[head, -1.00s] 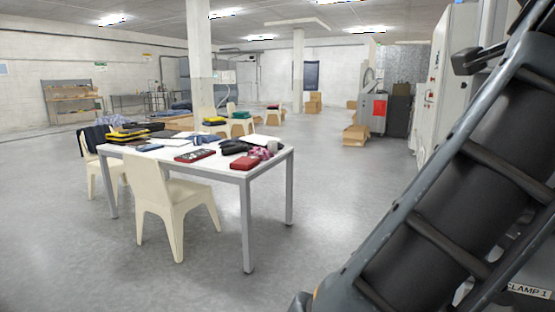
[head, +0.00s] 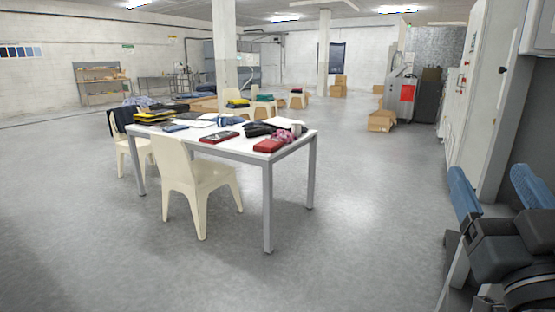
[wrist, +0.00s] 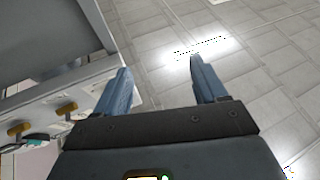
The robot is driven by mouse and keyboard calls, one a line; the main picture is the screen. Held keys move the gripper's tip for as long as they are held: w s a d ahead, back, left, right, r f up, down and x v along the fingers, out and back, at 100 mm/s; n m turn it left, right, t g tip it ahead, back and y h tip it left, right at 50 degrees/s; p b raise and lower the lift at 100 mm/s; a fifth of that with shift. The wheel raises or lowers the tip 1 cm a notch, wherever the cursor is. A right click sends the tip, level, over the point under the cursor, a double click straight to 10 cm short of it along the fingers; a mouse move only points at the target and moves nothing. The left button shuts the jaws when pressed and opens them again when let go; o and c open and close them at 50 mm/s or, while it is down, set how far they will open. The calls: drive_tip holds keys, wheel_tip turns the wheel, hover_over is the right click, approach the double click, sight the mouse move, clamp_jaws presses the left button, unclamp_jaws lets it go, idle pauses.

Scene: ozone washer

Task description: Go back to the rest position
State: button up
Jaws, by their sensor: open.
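My gripper (head: 492,192) shows at the lower right of the head view, with its two blue fingers raised and spread apart. In the wrist view my gripper (wrist: 160,85) is open, with nothing between the fingers. Behind the fingers is a pale tiled surface with bright light patches, apparently the ceiling. No object is held.
A white table (head: 228,153) with folded clothes and a red box (head: 269,145) stands left of centre. A cream chair (head: 195,185) is at its near side. Tall pale cabinets (head: 478,100) line the right, close to my gripper. Grey floor (head: 375,200) between is clear.

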drive_tip(key=s+a+f+n+g+y, duration=0.1)
drive_tip(key=s+f+n+y, duration=0.1)
drive_tip(key=s+f, duration=0.3)
drive_tip(key=s+a+f+n+g+y, duration=0.1)
drive_tip(key=s+f+y, duration=0.1)
drive_tip(key=f, duration=0.5)
drive_tip(key=s+a+f+g, duration=0.1)
drive_tip(key=s+f, duration=0.3)
drive_tip(key=s, duration=0.4)
drive_tip(key=s+a+f+m+g, duration=0.1)
drive_tip(key=s+f+g, duration=0.1)
drive_tip(key=s+f, duration=0.3)
drive_tip(key=s+a+f+m+g, duration=0.1)
drive_tip(key=s+f, duration=0.3)
drive_tip(key=s, duration=0.9)
drive_tip(key=shift+a+f+g+y, duration=0.15)
drive_tip(key=shift+a+g+y, duration=0.25)
drive_tip(key=shift+g, duration=0.4)
